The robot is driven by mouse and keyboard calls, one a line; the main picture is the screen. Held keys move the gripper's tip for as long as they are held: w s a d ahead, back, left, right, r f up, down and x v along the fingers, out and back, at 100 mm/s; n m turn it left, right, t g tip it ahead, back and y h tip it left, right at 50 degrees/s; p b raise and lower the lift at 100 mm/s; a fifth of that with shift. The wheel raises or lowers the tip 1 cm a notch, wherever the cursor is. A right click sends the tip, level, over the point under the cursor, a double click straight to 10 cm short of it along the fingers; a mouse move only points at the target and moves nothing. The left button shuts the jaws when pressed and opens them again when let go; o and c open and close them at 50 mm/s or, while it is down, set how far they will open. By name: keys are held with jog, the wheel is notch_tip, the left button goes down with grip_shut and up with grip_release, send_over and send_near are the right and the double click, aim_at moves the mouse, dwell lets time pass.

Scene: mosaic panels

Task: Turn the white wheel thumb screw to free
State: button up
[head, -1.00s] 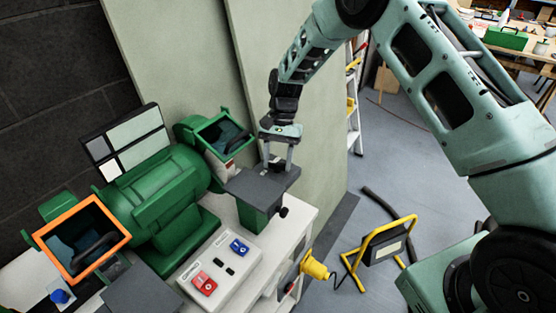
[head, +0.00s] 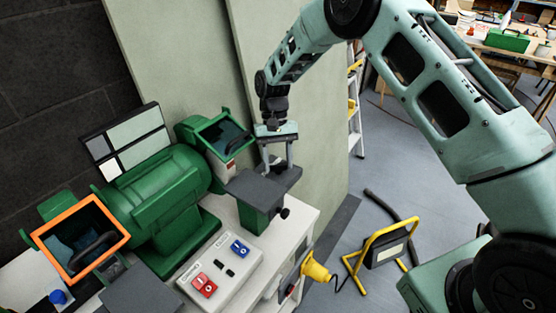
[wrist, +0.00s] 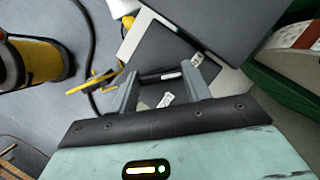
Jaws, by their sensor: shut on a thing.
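A green bench grinder (head: 160,180) stands on a white bench. Its right end has a green-framed shield (head: 222,135) and a dark grey rest plate (head: 250,187). A dark knob (head: 284,213) sticks out below the plate. My gripper (head: 276,165) points down at the plate's far right edge. In the wrist view my gripper (wrist: 162,82) is shut on a dark bar-like piece (wrist: 158,76) with a small white label. I cannot tell for sure that this piece is the thumb screw. The white wheel cannot be made out.
A switch box (head: 221,267) with red and blue switches sits at the bench's front. A yellow plug-like part (head: 316,270) juts from the bench side. A yellow-framed stand (head: 380,245) is on the floor to the right. A pale panel (head: 300,100) rises behind my gripper.

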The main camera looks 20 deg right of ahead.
jog(key=o, duration=1)
jog(key=shift+c, duration=0.2)
jog(key=a+b+v, duration=0.1)
jog(key=b+v, duration=0.2)
jog(key=v, duration=1.4)
jog(key=shift+d+r, duration=0.25)
jog(key=shift+d, duration=0.25)
